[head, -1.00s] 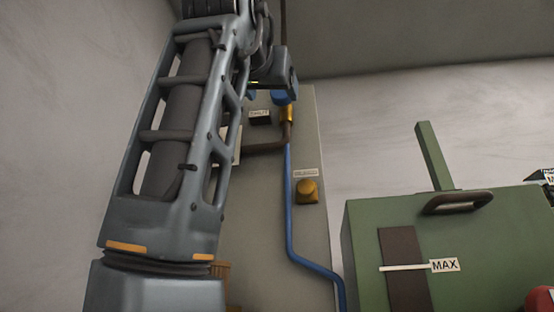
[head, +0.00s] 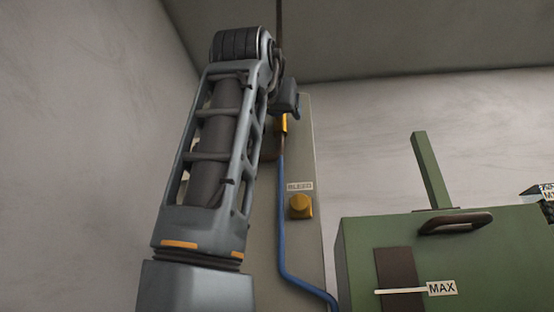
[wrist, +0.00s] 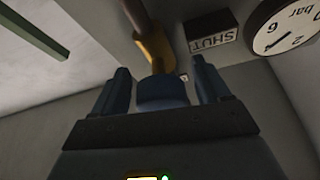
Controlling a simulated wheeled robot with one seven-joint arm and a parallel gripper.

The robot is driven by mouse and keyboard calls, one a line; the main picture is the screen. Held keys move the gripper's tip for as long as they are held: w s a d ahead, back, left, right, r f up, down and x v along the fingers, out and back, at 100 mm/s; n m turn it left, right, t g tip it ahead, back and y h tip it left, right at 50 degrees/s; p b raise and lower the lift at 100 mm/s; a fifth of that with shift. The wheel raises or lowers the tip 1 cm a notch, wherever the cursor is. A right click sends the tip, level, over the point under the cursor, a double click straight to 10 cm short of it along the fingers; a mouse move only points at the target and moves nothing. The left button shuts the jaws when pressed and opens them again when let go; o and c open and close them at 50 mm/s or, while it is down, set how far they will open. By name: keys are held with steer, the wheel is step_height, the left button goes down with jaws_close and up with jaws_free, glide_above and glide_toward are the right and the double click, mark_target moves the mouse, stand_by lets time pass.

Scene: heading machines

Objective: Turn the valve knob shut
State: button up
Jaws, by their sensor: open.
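The blue valve knob (wrist: 162,92) shows in the wrist view, on a brass valve body (wrist: 155,48) with a brown pipe. My gripper (wrist: 161,72) is open, with one dark blue finger on each side of the knob. I cannot tell whether the fingers touch it. A label reading SHUT (wrist: 213,34) is on the panel beside the valve. In the head view, my gripper (head: 285,98) is at the top of the brass valve body (head: 282,124), and the knob is hidden there.
A yellow knob (head: 300,207) under a BLEED label (head: 300,187) and a blue pipe (head: 283,230) are on the panel (head: 302,145). A pressure gauge (wrist: 288,28) is near the SHUT label. A green machine (head: 360,250) with a handle (head: 455,222) stands at the right.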

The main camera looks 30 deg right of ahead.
steer(key=c, duration=1)
steer(key=shift+n, duration=0.4)
steer(key=n+t+y, duration=0.1)
steer(key=n, duration=0.2)
steer(key=n+t+y+b, duration=0.1)
steer(key=n+y, duration=0.1)
steer(key=n, duration=0.1)
steer(key=shift+s+d, duration=0.1)
steer(key=n+y, duration=0.2)
steer(key=n, duration=0.2)
steer(key=n+t+y+b, duration=0.1)
steer(key=n+y, duration=0.1)
steer(key=n, duration=0.2)
